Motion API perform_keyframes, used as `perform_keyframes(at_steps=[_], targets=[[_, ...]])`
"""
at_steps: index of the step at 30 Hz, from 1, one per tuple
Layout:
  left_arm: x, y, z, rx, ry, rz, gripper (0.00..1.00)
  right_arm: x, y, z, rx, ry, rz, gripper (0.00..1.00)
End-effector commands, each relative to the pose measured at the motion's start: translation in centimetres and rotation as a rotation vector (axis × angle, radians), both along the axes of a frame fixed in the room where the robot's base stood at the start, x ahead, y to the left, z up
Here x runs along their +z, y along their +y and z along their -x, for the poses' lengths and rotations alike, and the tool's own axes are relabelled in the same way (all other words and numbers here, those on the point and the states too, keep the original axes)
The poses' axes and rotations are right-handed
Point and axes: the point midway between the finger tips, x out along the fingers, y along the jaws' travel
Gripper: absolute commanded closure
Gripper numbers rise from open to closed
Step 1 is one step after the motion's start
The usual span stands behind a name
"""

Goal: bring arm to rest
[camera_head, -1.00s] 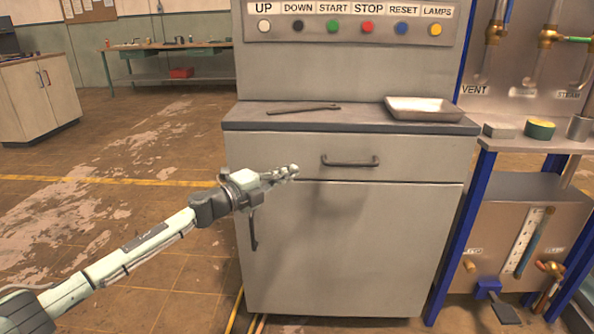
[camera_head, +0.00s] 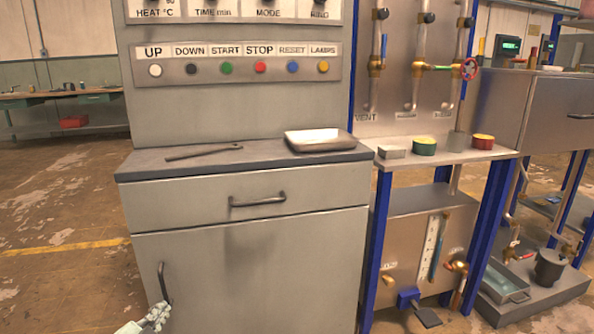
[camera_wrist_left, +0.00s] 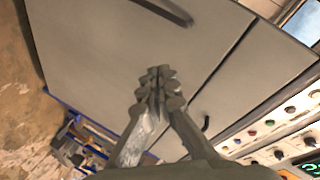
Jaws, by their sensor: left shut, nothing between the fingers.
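My left gripper (camera_head: 152,318) shows at the bottom edge of the head view, in front of the lower left of the grey cabinet (camera_head: 270,285). Most of its arm is out of the frame. In the left wrist view its fingers (camera_wrist_left: 158,88) are closed together with nothing between them, and the cabinet's front (camera_wrist_left: 90,60) is beyond them. The gripper appears close to the vertical door handle (camera_head: 163,283); I cannot tell whether they touch. My right gripper is not in view.
The cabinet's drawer (camera_head: 310,196) and door look closed. A bar-like tool (camera_head: 203,152) and a metal tray (camera_head: 320,140) lie on its top. A blue-legged stand (camera_head: 378,240) with valves and pots is to the right. Open floor (camera_head: 60,275) lies to the left.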

Motion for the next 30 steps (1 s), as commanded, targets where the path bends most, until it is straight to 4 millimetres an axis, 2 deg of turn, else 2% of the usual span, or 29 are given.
perform_keyframes(at_steps=[1, 3, 5, 6, 10, 12, 15, 18, 20, 30], targets=[[-3.1, 0.0, 2.6, 0.08, 0.092, 0.077, 1.0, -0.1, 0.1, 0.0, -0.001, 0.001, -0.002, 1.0], [-7.0, 0.0, 6.3, 0.189, 0.224, 0.165, 1.0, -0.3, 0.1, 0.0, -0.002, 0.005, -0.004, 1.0], [-10.0, -0.2, 9.8, 0.274, 0.336, 0.234, 1.0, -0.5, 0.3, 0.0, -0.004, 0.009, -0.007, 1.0], [-11.8, -0.5, 12.2, 0.325, 0.412, 0.275, 1.0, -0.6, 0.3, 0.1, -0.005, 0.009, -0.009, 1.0], [-16.3, -2.0, 19.7, 0.462, 0.633, 0.388, 1.0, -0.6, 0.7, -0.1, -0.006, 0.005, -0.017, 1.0], [-17.7, -2.8, 23.1, 0.516, 0.73, 0.43, 1.0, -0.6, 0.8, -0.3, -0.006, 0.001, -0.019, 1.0], [-18.9, -3.9, 26.6, 0.567, 0.83, 0.472, 1.0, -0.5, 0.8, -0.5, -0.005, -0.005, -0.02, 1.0], [-19.5, -4.5, 28.6, 0.593, 0.886, 0.494, 1.0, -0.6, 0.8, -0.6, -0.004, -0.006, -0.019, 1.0], [-19.6, -4.6, 29.1, 0.601, 0.9, 0.499, 1.0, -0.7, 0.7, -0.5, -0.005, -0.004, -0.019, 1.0], [-19.6, -4.6, 29.1, 0.602, 0.904, 0.499, 1.0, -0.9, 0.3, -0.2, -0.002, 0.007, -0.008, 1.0]])
